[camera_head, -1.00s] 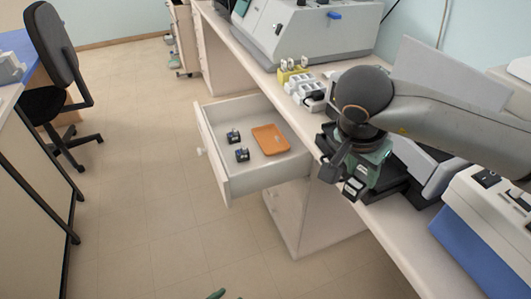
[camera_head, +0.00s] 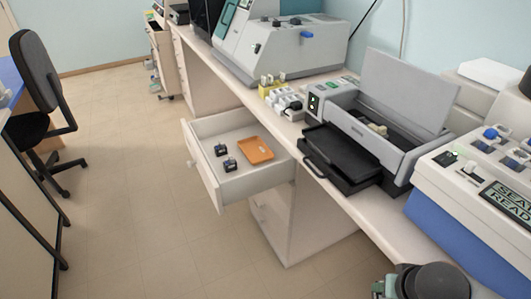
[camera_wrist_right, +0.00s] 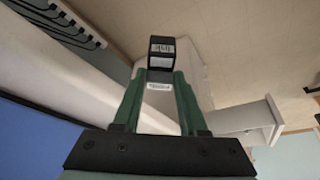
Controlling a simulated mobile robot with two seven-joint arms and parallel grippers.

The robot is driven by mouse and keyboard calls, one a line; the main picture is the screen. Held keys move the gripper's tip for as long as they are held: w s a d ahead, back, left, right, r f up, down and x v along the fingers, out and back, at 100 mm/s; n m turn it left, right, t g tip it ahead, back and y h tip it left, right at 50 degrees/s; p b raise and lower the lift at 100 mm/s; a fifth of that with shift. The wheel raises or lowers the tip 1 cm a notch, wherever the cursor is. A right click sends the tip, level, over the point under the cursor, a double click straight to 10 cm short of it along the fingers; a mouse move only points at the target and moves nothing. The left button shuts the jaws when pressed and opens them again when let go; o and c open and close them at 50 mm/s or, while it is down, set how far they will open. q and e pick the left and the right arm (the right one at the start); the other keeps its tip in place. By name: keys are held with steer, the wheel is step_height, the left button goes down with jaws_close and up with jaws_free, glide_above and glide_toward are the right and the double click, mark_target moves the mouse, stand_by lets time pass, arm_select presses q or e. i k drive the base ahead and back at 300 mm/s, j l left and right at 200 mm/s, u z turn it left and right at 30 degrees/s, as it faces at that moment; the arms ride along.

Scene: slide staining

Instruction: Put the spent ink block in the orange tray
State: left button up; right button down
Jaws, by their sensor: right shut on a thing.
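A black ink block (camera_wrist_right: 161,53) with a white label is held between the green fingertips of my right gripper (camera_wrist_right: 161,76) in the right wrist view. That gripper is shut on it. In the head view my right arm is at the bottom right edge, and the block is out of sight there. My left gripper is not in view.
Two dark ink blocks (camera_head: 221,150) (camera_head: 230,165) stand in the drawer left of the tray. The grey printer (camera_head: 378,115) on the bench has its lid up. A blue and white machine (camera_head: 450,230) stands at the right. The floor before the drawer is clear.

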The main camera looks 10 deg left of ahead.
mark_target(256, 152)
steer(key=i+j+z, duration=0.1)
steer(key=i+j, duration=0.15)
steer(key=j, duration=0.2)
steer(key=i+j, duration=0.25)
steer(key=j, duration=0.2)
steer(key=i+j+z, duration=0.15)
steer(key=j, duration=0.3)
steer(key=i+j+z, duration=0.1)
steer(key=i+j, duration=0.2)
steer(key=j, duration=0.15)
steer(key=i+j+z, duration=0.1)
steer(key=j, duration=0.4)
steer(key=i+j, duration=0.3)
steer(key=j, duration=0.2)
steer(key=i+j+z, duration=0.15)
steer(key=j, duration=0.4)
steer(key=i+j+z, duration=0.1)
steer(key=j, duration=0.4)
steer(key=i, duration=0.05)
